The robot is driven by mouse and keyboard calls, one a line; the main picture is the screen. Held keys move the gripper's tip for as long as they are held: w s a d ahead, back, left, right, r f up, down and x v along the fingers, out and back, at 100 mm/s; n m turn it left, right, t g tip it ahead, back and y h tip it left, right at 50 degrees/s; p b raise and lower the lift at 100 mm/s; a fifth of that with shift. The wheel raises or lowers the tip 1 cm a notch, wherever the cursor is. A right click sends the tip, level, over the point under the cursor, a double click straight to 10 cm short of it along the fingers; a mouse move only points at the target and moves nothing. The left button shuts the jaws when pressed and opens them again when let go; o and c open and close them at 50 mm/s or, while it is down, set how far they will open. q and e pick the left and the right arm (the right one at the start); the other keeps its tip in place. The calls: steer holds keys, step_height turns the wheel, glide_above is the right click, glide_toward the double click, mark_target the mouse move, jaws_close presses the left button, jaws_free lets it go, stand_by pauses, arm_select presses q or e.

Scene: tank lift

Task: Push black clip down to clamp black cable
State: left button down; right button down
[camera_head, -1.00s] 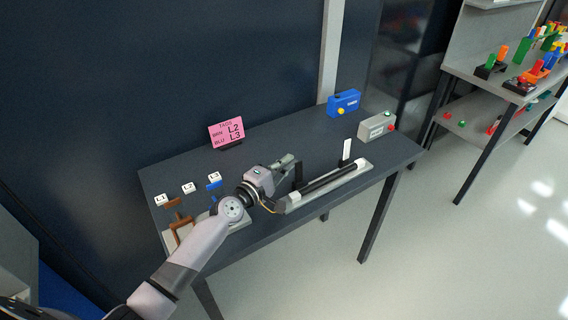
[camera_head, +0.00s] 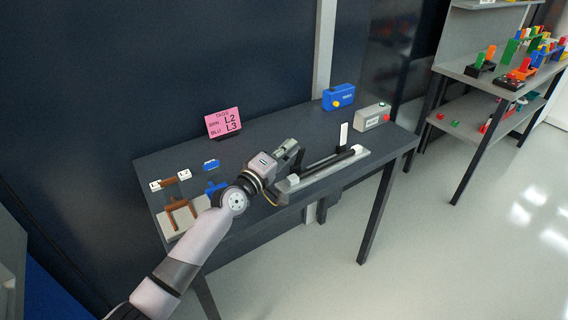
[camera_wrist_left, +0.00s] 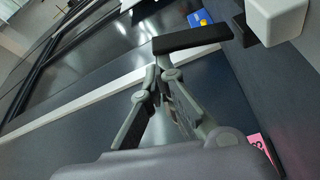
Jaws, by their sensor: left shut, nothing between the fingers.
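My left gripper (camera_head: 291,148) is shut and empty, above the left end of the grey cable fixture (camera_head: 325,171). The black clip (camera_wrist_left: 192,39) shows in the left wrist view as a dark bar just ahead of the fingertips; whether they touch is unclear. In the head view the clip stands up close to the gripper and is partly hidden. The black cable (camera_head: 333,161) lies along the fixture between white end blocks; one white block (camera_wrist_left: 275,17) is large in the wrist view. A white clip (camera_head: 343,135) stands upright near the right end. My right gripper is not in view.
A blue box (camera_head: 338,97) and a grey box (camera_head: 372,117) with buttons stand at the back right of the dark table. A pink tag card (camera_head: 222,122) stands at the back left. Brown and blue connector pieces lie left of my arm.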

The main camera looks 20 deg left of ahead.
arm_select(q)
steer(key=shift+s+d+f+m+h+b, duration=0.3)
steer(key=shift+d+f+m+b, duration=0.15)
steer(key=shift+m+b, duration=0.55)
steer(key=shift+d+m+t+b, duration=0.2)
steer(key=shift+m+t+b, duration=0.15)
steer(key=shift+m, duration=0.25)
steer(key=shift+s+d+f+h, duration=0.1)
steer(key=shift+s+d+h, duration=0.05)
steer(key=shift+d+h, duration=0.15)
steer(key=shift+s+d, duration=0.15)
steer(key=shift+s, duration=0.05)
steer(key=shift+s+d, duration=0.4)
steer(key=shift+d, duration=0.1)
steer(key=shift+s+d+f, duration=0.5)
steer(key=shift+d+f, duration=0.15)
steer(key=shift+f, duration=0.2)
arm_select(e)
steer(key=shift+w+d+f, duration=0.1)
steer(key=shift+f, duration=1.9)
arm_select(q)
steer(key=shift+s+a+f, duration=0.1)
steer(key=shift+s, duration=0.1)
steer(key=v, duration=1.1)
steer(key=shift+s, duration=0.3)
